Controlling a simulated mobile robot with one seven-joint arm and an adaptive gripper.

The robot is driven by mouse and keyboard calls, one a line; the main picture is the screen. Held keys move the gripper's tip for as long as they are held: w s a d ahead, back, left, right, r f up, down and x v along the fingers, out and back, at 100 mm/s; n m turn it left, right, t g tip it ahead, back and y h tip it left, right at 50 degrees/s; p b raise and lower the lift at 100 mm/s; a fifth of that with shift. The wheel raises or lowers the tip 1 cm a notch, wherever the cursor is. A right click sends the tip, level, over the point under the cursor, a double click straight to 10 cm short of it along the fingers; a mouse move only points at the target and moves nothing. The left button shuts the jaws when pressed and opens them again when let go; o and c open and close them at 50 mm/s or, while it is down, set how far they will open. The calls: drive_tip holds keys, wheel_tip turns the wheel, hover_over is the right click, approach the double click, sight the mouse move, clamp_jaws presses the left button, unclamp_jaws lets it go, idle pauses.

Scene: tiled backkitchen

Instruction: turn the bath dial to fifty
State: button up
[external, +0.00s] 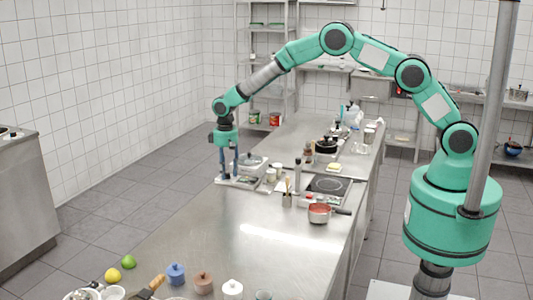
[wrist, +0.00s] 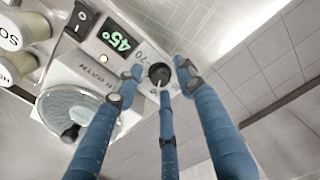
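The bath dial (wrist: 160,74) is a small black knob with a pale pointer line, on the white bath panel near a printed "70". The bath's display (wrist: 118,38) reads 45° in green. The bath (external: 252,165) stands on the steel counter in the external view, where the dial cannot be made out. My gripper (wrist: 160,78) has three blue fingers pointing at the panel, their tips spread around the dial. Narrow gaps seem to show between the side tips and the knob; touch cannot be confirmed. My gripper (external: 229,175) also shows in the external view, above the bath's left end.
A round glass lid (wrist: 75,115) with a black knob lies beside the panel. White labelled jars (wrist: 20,28) stand close by. A red-filled pot (external: 319,213) and a black hob (external: 328,186) are to the right. The counter's front middle (external: 240,235) is clear.

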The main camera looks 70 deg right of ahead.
sight(228, 173)
drive_tip(key=shift+r, duration=0.1)
wheel_tip(228, 173, up, 12)
idle(0.9)
idle(0.4)
drive_tip(key=s+d+r+t+b, duration=0.1)
drive_tip(key=s+d+r, duration=0.1)
drive_tip(key=s+r, duration=1.1)
drive_tip(key=s+d+r+t+b, duration=0.1)
drive_tip(key=s+d+r+t, duration=0.1)
drive_tip(key=s+r, duration=1.05)
drive_tip(key=s+d+f+t+b, duration=0.1)
drive_tip(key=s, duration=1.5)
drive_tip(key=s+d+f+t+b, duration=0.1)
drive_tip(key=s, duration=1.5)
drive_tip(key=shift+s+f+n+t+b, duration=0.15)
drive_tip(key=shift+f+n+t+b, duration=0.15)
drive_tip(key=shift+f+n+b, duration=0.1)
